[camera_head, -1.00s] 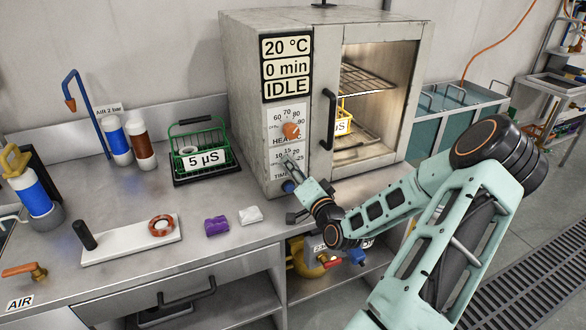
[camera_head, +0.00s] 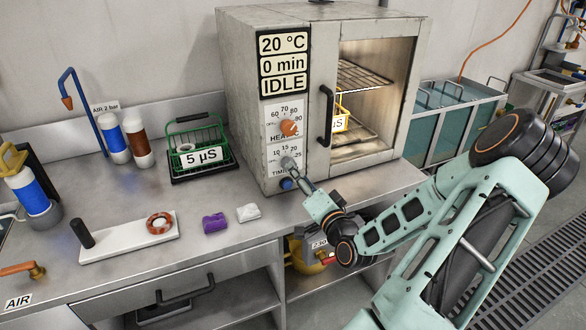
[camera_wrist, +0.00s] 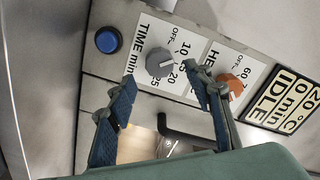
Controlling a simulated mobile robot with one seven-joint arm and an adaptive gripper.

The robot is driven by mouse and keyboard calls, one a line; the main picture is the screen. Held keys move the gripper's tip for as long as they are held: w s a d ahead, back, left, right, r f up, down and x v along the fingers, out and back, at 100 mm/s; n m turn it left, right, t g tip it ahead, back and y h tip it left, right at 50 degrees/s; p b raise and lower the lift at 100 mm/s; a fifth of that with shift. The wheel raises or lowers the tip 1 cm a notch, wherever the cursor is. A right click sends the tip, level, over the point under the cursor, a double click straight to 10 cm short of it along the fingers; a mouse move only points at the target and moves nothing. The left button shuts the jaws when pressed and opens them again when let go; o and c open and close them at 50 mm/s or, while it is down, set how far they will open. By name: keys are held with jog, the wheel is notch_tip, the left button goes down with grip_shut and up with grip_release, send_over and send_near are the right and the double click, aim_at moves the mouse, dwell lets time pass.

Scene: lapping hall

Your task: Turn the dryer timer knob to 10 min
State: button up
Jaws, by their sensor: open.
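The dryer (camera_head: 235,95) stands on the bench, and its display (camera_head: 284,65) reads 20 °C, 0 min, IDLE. The grey timer knob (camera_head: 287,162) is low on its front panel, below the orange heat knob (camera_head: 289,128). In the wrist view the timer knob (camera_wrist: 160,62) sits on a white dial with OFF, 10, 15, 20 and 25; its exact pointing is hard to read. My gripper (camera_wrist: 160,76) is open and empty, its fingers spread to either side of the knob, with no clear contact. In the head view my gripper (camera_head: 294,170) is close to the panel.
A blue button (camera_wrist: 108,41) lies beside the timer dial. The black door handle (camera_head: 326,117) is right of the panel. The dryer window shows a rack and a yellow-framed basket (camera_head: 345,122). A green basket (camera_head: 201,157) and purple block (camera_head: 215,223) are on the bench left.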

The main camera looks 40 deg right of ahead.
jog(key=v, duration=0.6)
jog(key=shift+w, duration=0.1)
dwell(0.3)
